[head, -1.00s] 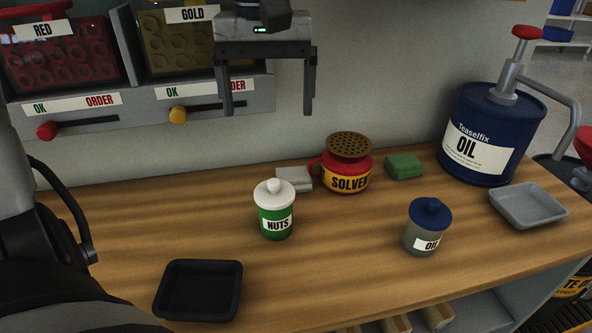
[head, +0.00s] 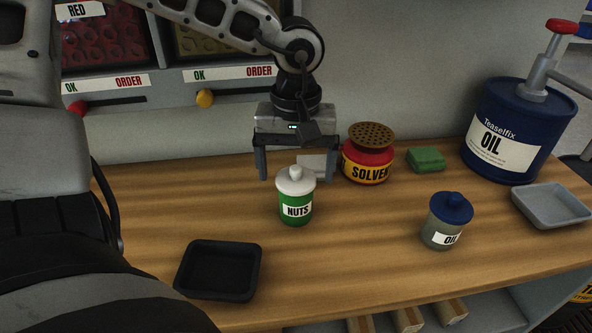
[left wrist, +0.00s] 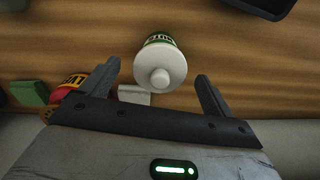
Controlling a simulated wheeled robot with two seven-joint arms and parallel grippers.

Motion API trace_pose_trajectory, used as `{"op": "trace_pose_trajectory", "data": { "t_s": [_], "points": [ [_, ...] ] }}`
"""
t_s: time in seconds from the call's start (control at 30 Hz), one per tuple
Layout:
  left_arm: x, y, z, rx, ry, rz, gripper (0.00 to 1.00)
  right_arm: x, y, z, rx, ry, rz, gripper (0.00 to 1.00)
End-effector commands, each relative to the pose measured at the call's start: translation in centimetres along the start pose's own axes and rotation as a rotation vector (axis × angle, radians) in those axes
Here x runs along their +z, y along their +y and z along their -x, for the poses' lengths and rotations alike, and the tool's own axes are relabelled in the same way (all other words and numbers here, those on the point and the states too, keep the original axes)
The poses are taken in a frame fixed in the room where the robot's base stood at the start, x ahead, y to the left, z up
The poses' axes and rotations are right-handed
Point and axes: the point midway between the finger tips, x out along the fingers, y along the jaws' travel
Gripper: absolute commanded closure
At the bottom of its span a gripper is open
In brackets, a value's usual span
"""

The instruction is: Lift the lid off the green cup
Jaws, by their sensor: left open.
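The green cup (head: 296,209) stands upright on the wooden bench and reads NUTS. Its white lid (head: 295,181) with a round knob sits on top. My left gripper (head: 296,178) is open and empty, pointing down behind and around the lid in the head view. In the left wrist view the lid (left wrist: 160,68) shows ahead of the gap between the two fingers (left wrist: 158,80), not touching either finger. My right gripper does not show.
A red solver pot (head: 368,162) stands right of the cup, with a green block (head: 426,160) beyond. A grey jar with blue lid (head: 446,222), black tray (head: 219,268), grey tray (head: 551,205) and blue oil drum (head: 507,140) stand around. The bench between the cup and jar is clear.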

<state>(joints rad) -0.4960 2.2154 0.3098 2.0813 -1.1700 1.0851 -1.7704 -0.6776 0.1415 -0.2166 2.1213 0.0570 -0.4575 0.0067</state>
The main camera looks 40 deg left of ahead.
Motion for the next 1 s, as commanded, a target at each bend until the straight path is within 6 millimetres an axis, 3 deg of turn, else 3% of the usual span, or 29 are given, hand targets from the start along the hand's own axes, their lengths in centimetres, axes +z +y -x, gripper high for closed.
{"op": "trace_pose_trajectory", "data": {
  "t_s": [0.23,0.4,0.77,1.0],
  "points": [
    [0.0,0.0,-0.2,0.000,0.000,0.000,0.12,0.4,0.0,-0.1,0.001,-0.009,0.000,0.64],
    [0.0,0.0,-0.2,0.000,0.001,0.000,0.59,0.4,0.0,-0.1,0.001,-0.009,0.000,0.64],
    [0.0,0.0,0.1,0.000,0.002,0.000,0.59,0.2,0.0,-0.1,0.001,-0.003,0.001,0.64],
    [-0.1,0.1,2.6,0.003,0.005,0.001,0.59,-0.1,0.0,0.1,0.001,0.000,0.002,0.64]
  ]
}}
